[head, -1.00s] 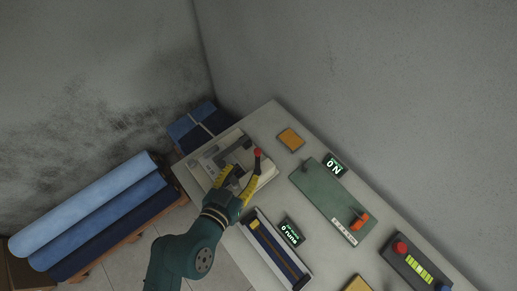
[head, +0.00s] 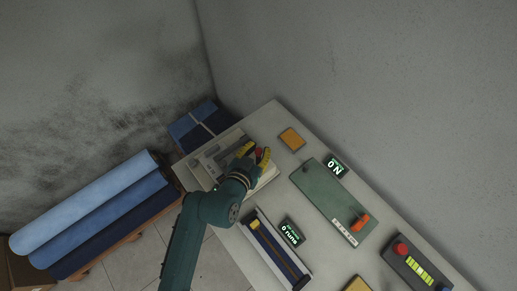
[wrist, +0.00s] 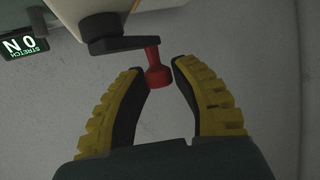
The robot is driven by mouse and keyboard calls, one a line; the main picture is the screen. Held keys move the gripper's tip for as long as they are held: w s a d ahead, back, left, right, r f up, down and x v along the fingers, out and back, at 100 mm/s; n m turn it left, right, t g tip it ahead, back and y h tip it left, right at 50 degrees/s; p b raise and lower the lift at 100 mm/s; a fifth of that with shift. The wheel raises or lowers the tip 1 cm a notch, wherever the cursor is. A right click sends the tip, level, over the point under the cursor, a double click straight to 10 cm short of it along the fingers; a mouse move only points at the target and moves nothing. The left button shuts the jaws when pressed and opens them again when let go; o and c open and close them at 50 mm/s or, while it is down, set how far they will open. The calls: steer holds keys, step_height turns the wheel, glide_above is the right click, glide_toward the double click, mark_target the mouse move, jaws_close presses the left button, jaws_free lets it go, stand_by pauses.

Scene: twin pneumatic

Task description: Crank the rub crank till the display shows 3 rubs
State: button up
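The crank's red handle (wrist: 156,68) stands on a dark crank arm (wrist: 125,45) in the wrist view. In the head view the red handle (head: 259,152) shows at the right side of the pale machine (head: 208,160) at the table's far left corner. My gripper (wrist: 157,72) is open, with its yellow-backed fingers on either side of the red handle. Small gaps seem to show between the handle and the finger pads. In the head view my gripper (head: 259,157) partly covers the crank and machine. No rub display can be read.
A green board with an orange clamp (head: 325,190) and a "0 N" display (head: 335,166) lies to the right. A "0 runs" display (head: 291,232) stands by a long tray (head: 270,250). An orange block (head: 291,139) sits behind.

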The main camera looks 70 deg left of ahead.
jaws_close()
steer(key=shift+f, duration=0.1)
